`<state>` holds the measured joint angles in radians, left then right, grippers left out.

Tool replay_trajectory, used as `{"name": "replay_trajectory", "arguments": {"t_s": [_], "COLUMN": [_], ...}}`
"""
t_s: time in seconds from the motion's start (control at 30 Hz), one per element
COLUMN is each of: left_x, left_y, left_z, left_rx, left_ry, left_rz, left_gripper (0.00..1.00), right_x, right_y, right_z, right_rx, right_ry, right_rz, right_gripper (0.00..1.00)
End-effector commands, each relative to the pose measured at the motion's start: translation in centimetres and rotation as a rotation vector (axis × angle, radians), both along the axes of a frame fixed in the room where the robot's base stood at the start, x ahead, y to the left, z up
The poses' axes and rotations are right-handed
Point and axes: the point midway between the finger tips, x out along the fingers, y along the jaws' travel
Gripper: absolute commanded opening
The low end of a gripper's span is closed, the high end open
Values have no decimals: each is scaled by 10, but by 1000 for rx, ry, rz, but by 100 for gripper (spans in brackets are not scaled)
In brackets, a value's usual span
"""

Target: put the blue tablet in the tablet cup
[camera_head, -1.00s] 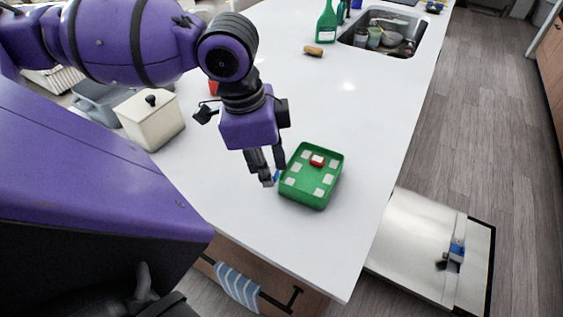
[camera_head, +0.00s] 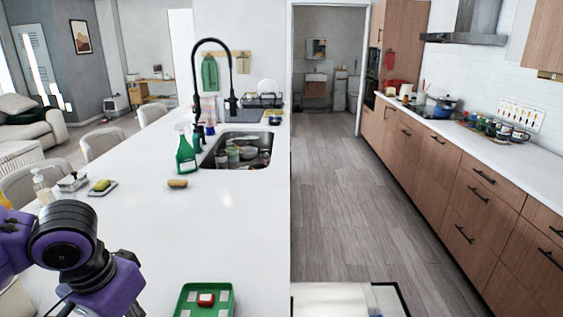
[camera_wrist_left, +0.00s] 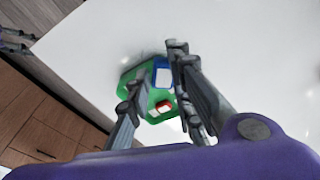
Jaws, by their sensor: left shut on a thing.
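The blue tablet (camera_wrist_left: 157,66), blue with a white face, is between the fingers of my left gripper (camera_wrist_left: 155,80) in the left wrist view. The gripper is shut on it, above or beside the green tray (camera_wrist_left: 128,76). In the head view, my left arm is at the lower left and its gripper is below the frame. The green tray (camera_head: 182,300) holds a red tablet (camera_head: 206,299). The open appliance door (camera_head: 335,300) shows at the bottom edge; a small blue part there is cut off, and I cannot tell if it is the tablet cup. Grey, purple-marked finger-like parts, perhaps my right gripper (camera_wrist_left: 14,42), show at upper left.
The white island top (camera_head: 150,230) is mostly clear. A green bottle (camera_head: 185,153), a brown brush (camera_head: 177,183) and a sponge on a dish (camera_head: 102,187) stand near the sink (camera_head: 210,158). Grey wood floor (camera_head: 350,200) lies open to the right.

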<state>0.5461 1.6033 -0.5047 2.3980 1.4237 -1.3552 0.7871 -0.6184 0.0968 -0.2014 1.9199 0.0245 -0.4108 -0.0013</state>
Motion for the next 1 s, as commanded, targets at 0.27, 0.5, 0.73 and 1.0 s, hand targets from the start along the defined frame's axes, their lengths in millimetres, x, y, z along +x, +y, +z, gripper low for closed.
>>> {"name": "replay_trajectory", "arguments": {"t_s": [0.27,0.5,0.73,1.0], "left_x": [43,64,68,69], "left_y": [-42,-94,-119,-119], "left_z": [-18,-21,-16,-15], "left_rx": [-7,-3,-1,1], "left_ry": [-1,-1,-1,-1], "left_rz": [254,243,204,202], "left_gripper": [4,4,4,4], "right_x": [1,1,1,0], "right_y": [2,3,3,2], "right_z": [0,0,0,0], "right_rx": [3,4,3,2], "right_ry": [-1,-1,-1,0], "right_rz": [3,4,3,2], "right_gripper": [40,40,40,39]}}
